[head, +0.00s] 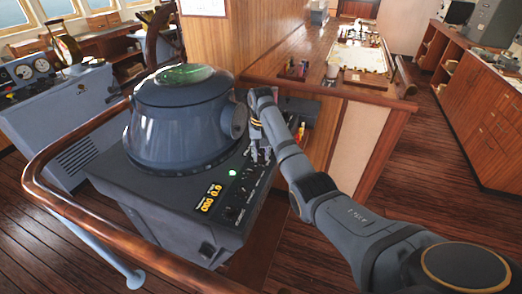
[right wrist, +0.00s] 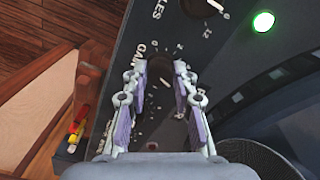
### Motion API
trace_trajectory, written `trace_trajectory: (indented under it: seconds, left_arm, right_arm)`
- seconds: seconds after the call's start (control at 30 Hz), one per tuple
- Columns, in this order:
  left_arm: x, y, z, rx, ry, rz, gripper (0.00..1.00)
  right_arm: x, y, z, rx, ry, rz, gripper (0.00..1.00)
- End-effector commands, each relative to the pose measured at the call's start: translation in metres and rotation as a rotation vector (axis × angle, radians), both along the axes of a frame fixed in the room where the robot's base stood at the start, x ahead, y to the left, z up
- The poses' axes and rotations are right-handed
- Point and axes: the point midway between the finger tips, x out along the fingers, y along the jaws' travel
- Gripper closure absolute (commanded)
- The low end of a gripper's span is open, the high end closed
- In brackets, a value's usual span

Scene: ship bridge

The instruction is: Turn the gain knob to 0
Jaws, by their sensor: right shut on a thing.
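The gain knob (right wrist: 160,73) is a dark round knob on the console's sloping panel (right wrist: 110,30), with printed "GAIN" lettering and scale marks beside it in the right wrist view. My right gripper (right wrist: 156,75) has its two fingers on either side of the knob and is shut on it. The knob's pointer cannot be made out there. In the head view my right gripper (head: 261,156) reaches down to the right part of the radar console's panel (head: 222,208), and it hides the knob. My left gripper is not in view.
Another knob (right wrist: 203,5) with a white pointer and a green lamp (right wrist: 263,22) are close by on the panel. The radar's domed housing (head: 180,118) rises right behind it. A wooden handrail (head: 95,237) curves around the console's left and front.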

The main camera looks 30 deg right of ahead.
Motion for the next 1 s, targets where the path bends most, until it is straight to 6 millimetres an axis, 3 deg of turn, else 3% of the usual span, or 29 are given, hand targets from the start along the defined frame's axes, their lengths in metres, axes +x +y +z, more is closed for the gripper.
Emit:
trace_trajectory:
  seconds: [0.03,0.4,1.0]
  left_arm:
    - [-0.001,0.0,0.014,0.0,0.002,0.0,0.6]
    - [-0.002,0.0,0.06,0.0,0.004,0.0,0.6]
    - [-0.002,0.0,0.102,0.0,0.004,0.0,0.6]
  right_arm:
    - [-0.001,0.0,0.007,0.0,0.003,0.034,1.0]
    - [-0.001,0.0,0.006,0.001,0.003,0.376,1.0]
    - [0.0,0.0,0.003,0.001,0.001,0.945,1.0]
